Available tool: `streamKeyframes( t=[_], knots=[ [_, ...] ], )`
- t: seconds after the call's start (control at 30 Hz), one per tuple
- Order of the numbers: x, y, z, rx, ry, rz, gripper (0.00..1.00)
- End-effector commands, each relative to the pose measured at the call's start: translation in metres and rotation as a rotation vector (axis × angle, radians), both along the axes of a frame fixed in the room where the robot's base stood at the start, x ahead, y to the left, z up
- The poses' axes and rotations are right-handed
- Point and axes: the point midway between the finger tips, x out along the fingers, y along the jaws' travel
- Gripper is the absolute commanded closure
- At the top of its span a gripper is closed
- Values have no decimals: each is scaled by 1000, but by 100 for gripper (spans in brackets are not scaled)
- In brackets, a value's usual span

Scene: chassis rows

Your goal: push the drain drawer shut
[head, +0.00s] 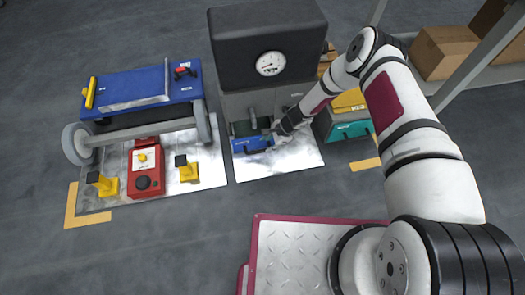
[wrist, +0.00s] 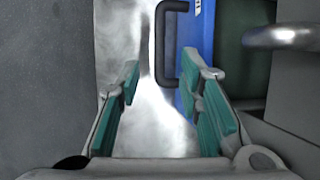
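The drain drawer (head: 253,144) has a blue front and sticks out from the grey lower part of a machine, so its dark inside shows. In the wrist view its blue front (wrist: 207,35) is at the top right, with a dark handle (wrist: 164,45) on it. My gripper (head: 273,131) is at the right end of the drawer, partly hidden by my arm. In the wrist view my gripper (wrist: 162,78) has its teal-padded fingers apart with nothing held between them. The right fingertip is close to the handle; I cannot tell if they touch.
The machine (head: 270,45) has a dark top with a round gauge (head: 270,63). The floor before the drawer is clear.

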Motion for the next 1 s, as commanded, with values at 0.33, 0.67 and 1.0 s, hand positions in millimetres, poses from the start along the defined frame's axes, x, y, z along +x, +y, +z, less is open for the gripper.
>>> streamKeyframes(
  t=[0.33,0.67,1.0],
  knots=[
    [3,24,-56,-3,-3,4,67],
    [4,30,-68,-2,-1,1,67],
    [4,30,-67,-2,-1,1,100]
  ],
)
